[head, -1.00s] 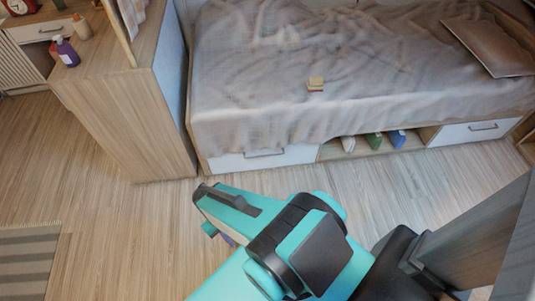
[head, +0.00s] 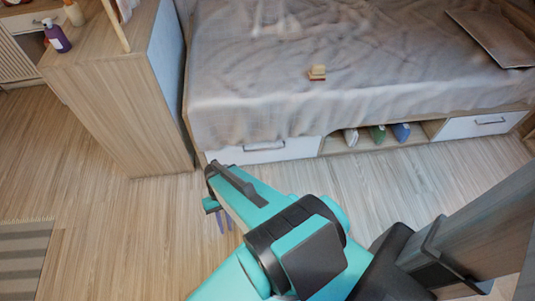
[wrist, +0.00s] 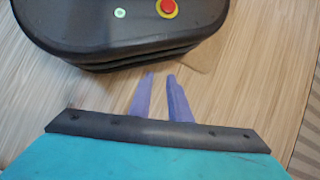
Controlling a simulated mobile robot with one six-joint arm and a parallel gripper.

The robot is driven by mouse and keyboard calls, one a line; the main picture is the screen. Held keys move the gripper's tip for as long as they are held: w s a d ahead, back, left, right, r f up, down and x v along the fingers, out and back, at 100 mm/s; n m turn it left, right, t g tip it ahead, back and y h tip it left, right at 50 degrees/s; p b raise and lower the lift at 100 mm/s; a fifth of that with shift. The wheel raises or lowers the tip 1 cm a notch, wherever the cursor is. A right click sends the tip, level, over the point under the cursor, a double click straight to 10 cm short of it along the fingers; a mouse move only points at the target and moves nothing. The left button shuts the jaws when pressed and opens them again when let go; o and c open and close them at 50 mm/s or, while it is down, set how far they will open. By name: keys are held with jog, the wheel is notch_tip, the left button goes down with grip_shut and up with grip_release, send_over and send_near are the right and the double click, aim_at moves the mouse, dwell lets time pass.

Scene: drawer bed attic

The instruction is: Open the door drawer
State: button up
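Two white drawer fronts sit under the bed in the head view. The left drawer (head: 290,149) has a bar handle near its top edge, partly overhung by the blanket. The right drawer (head: 470,127) also has a dark bar handle. Both look closed. I cannot tell which is the door drawer. My gripper (head: 224,224) is in front of the left drawer, apart from it, pointing down toward the floor. Its two purple fingers also show in the wrist view (wrist: 160,76), with a narrow gap and nothing between them. No drawer shows in the wrist view.
An open shelf between the drawers holds several books (head: 378,135). A wooden cabinet (head: 115,115) stands left of the bed, with a purple bottle (head: 56,36) on top. The wood floor before the bed is clear.

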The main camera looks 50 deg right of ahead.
jog(key=w+d+f+m+t+y+b, duration=0.45)
jog(key=w+d+f+b, duration=0.25)
jog(key=w+d+b, duration=0.25)
jog(key=m+t+b, duration=1)
jog(key=t+b, duration=0.4)
jog(key=b, duration=0.6)
send_near(270, 148)
jog(key=v, duration=0.2)
jog(key=shift+s+d+r, duration=0.15)
jog(key=shift+s, duration=0.05)
jog(key=shift+w, duration=0.1)
jog(key=b+x, duration=0.1)
jog(key=x, duration=0.3)
jog(key=b+x, duration=0.2)
jog(key=x, duration=0.2)
jog(key=b+x, duration=0.2)
jog(key=x, duration=0.2)
jog(key=shift+f, duration=0.3)
jog(key=shift+b+x, duration=0.45)
jog(key=shift+x, duration=0.3)
jog(key=shift+r, duration=0.1)
